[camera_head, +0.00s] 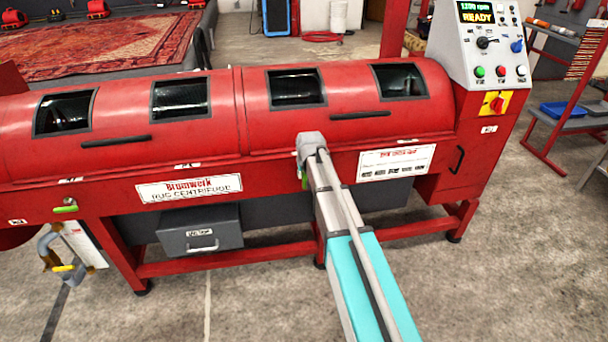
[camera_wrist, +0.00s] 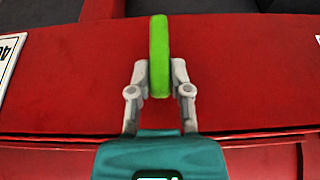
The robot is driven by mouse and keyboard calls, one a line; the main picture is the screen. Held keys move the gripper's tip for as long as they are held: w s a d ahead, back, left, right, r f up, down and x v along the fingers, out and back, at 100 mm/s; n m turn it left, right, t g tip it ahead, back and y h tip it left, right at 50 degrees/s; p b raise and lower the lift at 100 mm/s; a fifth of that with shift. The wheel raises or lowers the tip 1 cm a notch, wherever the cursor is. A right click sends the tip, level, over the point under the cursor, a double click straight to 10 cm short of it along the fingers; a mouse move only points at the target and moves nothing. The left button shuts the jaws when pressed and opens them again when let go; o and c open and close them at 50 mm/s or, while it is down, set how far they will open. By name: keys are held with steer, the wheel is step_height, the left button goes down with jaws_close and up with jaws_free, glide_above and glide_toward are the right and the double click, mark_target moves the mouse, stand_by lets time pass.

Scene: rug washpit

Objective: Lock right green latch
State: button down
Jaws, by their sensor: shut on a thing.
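The right green latch (camera_wrist: 158,42) is a bright green rounded bar on the red front of the rug centrifuge (camera_head: 120,170). In the wrist view it stands upright in the picture, between the two grey fingers of my gripper (camera_wrist: 159,78), which are shut on it. In the head view, a sliver of the same green latch (camera_head: 305,182) shows beside my arm, and my wrist hides most of it. The left green latch (camera_head: 65,209) sits on the same red front, far to the left, and lies roughly level.
The control panel (camera_head: 487,50) with a READY display stands at the right end. Two black lid handles (camera_head: 115,141) lie on the closed-looking red lids. A grey drawer box (camera_head: 200,232) hangs below the drum. The concrete floor in front is mostly clear.

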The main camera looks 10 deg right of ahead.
steer(key=shift+y, duration=0.3)
steer(key=d+f+m+y+b, duration=0.1)
steer(key=y+b, duration=0.4)
steer(key=b, duration=0.1)
steer(key=d+f+m+t+y+b, duration=0.1)
steer(key=m+y+b, duration=0.1)
steer(key=y+b, duration=0.3)
steer(key=f+m+t+y+b, duration=0.1)
steer(key=y+b, duration=0.5)
steer(key=b, duration=0.3)
steer(key=shift+d, duration=0.4)
steer(key=shift+m+t, duration=0.3)
steer(key=shift+t, duration=0.1)
steer(key=c, duration=0.6)
jaws_free()
steer(key=shift+o, duration=0.2)
steer(key=shift+d, duration=0.1)
